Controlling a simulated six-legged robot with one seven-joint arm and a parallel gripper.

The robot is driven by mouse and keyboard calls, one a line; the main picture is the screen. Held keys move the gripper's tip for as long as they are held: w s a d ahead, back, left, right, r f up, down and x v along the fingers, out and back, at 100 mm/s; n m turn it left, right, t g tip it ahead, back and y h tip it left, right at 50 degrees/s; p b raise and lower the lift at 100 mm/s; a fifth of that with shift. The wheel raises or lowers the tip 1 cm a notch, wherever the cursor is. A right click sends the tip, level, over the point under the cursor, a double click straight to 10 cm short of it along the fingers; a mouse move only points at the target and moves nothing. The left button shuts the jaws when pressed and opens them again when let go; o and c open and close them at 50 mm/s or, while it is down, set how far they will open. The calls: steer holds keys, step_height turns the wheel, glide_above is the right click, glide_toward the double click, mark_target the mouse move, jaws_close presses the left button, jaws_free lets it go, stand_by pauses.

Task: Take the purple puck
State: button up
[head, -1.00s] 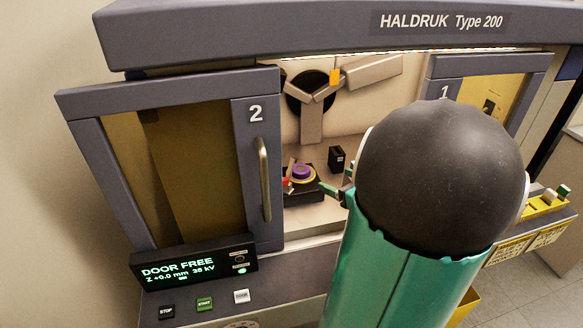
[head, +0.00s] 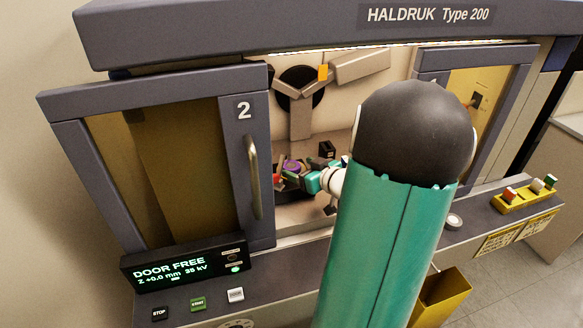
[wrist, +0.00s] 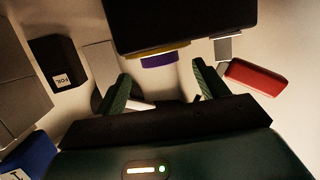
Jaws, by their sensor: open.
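The purple puck (head: 292,166) sits on the dark stage inside the machine, behind the opening between the two doors. In the wrist view the puck (wrist: 159,60) shows as a purple band next to a yellow ring (wrist: 150,50), beside a large dark block (wrist: 180,24). My gripper (wrist: 160,76) is open, with one green finger on either side of the puck's line. The fingertips look just short of the puck; contact cannot be told. In the head view my gripper (head: 292,178) is at the stage and partly covers the puck's near side.
A black block marked FOIL (wrist: 57,63) lies left in the wrist view; a red block (wrist: 256,77) is close to the right finger. A blue block (wrist: 30,158) is at lower left. Door 2 (head: 245,180) with its handle borders the opening on the left.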

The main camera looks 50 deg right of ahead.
mark_target(290, 164)
steer(key=x, duration=0.3)
steer(key=c, duration=1.1)
steer(key=shift+o, duration=0.2)
steer(key=shift+r, duration=0.85)
steer(key=s+a, duration=0.2)
steer(key=s, duration=1.5)
steer(key=shift+s, duration=0.4)
steer(key=shift+f, duration=0.1)
steer(key=shift+o, duration=1.1)
steer(key=c, duration=0.6)
